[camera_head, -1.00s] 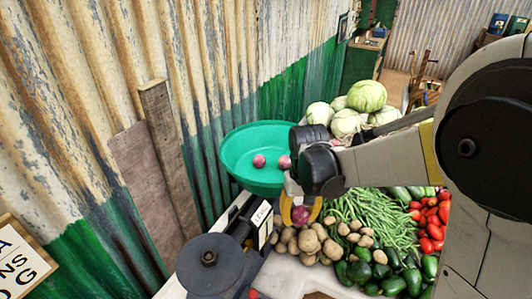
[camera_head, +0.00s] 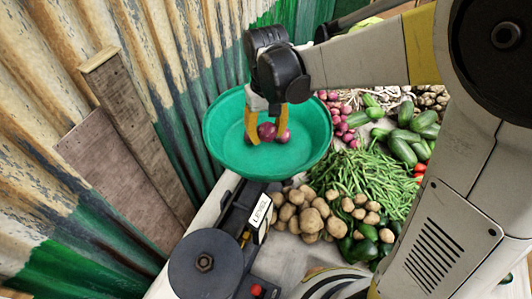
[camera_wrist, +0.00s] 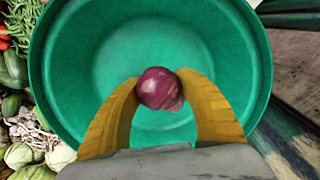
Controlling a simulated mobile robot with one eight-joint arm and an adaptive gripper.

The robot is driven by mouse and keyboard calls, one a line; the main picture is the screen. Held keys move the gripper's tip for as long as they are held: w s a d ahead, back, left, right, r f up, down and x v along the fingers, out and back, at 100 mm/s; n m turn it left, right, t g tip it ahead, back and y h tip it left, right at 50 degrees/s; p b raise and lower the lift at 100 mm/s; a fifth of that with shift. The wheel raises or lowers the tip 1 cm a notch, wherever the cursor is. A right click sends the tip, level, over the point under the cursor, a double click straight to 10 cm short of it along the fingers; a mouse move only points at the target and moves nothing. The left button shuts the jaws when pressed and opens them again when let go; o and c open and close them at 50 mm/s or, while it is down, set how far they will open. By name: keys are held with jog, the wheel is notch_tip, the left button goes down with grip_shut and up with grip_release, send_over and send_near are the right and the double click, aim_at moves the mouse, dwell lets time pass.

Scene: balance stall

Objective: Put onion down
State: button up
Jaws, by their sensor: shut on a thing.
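My gripper (camera_head: 268,138) has yellow fingers and is shut on a purple-red onion (camera_head: 266,131). In the wrist view the onion (camera_wrist: 160,88) sits between the two fingertips (camera_wrist: 159,84), above the green bowl (camera_wrist: 75,30). In the head view the green bowl (camera_head: 222,122) is on the scale beside the wall, and the gripper reaches down into its outline. I cannot tell how far the held onion is from the bowl's bottom.
The dark scale (camera_head: 207,262) with its beam stands in front of the bowl. Potatoes (camera_head: 308,215), green beans (camera_head: 365,178), cucumbers (camera_head: 405,140) and small red onions (camera_head: 340,112) lie to the right. A corrugated wall (camera_head: 150,60) with leaning planks (camera_head: 140,140) closes the left side.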

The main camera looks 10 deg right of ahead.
aim_at(266, 158)
notch_tip(266, 158, down, 9)
jog(key=b, duration=0.3)
jog(key=shift+w, duration=0.1)
jog(key=shift+f, duration=0.35)
jog(key=shift+c, duration=0.7)
jog(key=shift+f+b, duration=0.3)
jog(key=shift+f, duration=0.05)
jog(key=o, duration=1.4)
jog(key=shift+r, duration=0.1)
